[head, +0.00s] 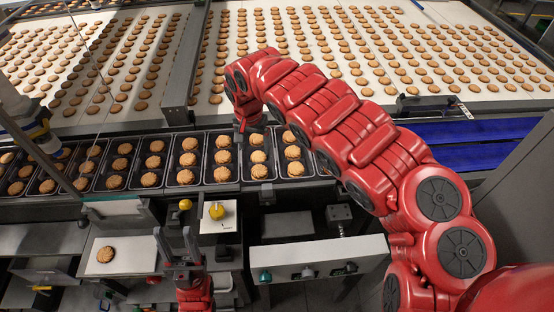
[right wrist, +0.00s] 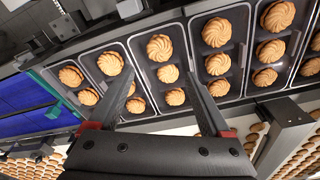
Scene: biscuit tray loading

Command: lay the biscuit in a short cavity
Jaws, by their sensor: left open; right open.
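A single round biscuit (head: 106,254) lies on a white plate (head: 90,268) at the lower left of the head view. A row of dark trays (head: 205,172) holds golden biscuits in cavities; I cannot tell which cavity is short. My right gripper (head: 250,128) is over the row, and its open fingers show in the right wrist view (right wrist: 163,108). Swirled biscuits (right wrist: 167,73) in a tray show beyond and between the fingers, none gripped. My left gripper (head: 175,237) points up, open and empty, right of the single biscuit and in front of the trays.
A wide white belt (head: 215,112) with rows of biscuits lies behind the trays. A blue belt (head: 470,140) is at the right. A yellow knob (head: 217,211) stands near my left gripper. A control panel (head: 318,262) is at the front. My right arm hides part of the belt.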

